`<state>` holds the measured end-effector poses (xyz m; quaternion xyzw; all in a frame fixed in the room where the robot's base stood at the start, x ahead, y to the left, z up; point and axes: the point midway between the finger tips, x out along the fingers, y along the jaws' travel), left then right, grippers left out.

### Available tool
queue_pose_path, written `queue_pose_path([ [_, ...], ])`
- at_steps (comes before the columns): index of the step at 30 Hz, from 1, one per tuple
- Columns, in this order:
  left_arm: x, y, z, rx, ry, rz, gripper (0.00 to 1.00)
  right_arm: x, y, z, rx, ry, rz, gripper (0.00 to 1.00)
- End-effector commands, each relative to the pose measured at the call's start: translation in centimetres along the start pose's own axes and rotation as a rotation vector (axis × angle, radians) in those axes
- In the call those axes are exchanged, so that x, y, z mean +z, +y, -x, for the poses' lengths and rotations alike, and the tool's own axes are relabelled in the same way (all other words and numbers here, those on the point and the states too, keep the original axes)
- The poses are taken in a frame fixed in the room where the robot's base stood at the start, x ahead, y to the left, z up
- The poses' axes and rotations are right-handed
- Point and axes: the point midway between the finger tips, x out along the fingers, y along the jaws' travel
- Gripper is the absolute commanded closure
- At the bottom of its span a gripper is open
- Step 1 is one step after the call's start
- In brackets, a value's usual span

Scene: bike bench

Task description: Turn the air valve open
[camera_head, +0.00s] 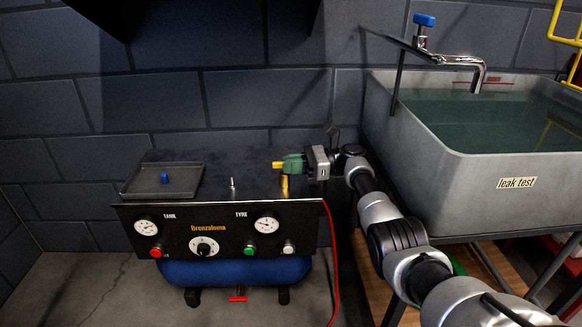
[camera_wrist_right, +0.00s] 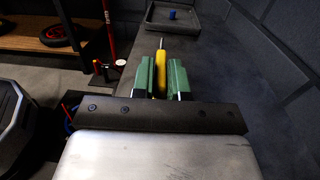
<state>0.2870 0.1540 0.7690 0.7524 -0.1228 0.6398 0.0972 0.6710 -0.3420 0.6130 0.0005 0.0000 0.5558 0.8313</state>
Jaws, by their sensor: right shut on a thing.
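The air valve shows as a brass-coloured upright body (camera_head: 284,185) on the right part of the compressor's dark top, with a yellow lever (camera_head: 277,165) above it. My right gripper (camera_head: 291,163), with green fingers, reaches in from the right and is shut on the lever. In the right wrist view the yellow lever (camera_wrist_right: 160,73) lies between the two green fingers, its far end sticking out past them. The fingers hide part of the lever and its joint with the valve body. My left gripper is in neither view.
The compressor panel (camera_head: 222,232) has gauges, a knob and buttons. A dark tray (camera_head: 135,181) holding a small blue piece (camera_head: 165,178) sits at the left of its top. A thin metal stem (camera_head: 233,188) stands nearby. A red hose (camera_head: 333,262) hangs right. The leak test tank (camera_head: 450,190) flanks my arm.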

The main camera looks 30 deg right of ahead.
Motion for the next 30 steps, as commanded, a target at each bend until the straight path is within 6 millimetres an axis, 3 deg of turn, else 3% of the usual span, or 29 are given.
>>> queue_pose_path([
  [12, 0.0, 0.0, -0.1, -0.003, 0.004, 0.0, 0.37, 0.0, 0.0, 0.0, 0.003, 0.001, 0.0, 1.0],
  [13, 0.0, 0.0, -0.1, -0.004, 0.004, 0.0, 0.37, 0.0, 0.0, 0.0, 0.003, 0.001, 0.0, 0.81],
  [17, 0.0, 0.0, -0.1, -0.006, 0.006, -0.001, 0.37, 0.1, 0.0, 0.0, 0.003, 0.001, 0.001, 0.62],
  [26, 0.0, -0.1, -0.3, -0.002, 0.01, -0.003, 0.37, 0.1, 0.0, 0.0, -0.002, 0.001, 0.001, 0.62],
  [30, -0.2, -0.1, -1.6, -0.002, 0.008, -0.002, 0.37, 0.4, 0.1, 0.0, -0.035, 0.001, 0.0, 0.62],
])
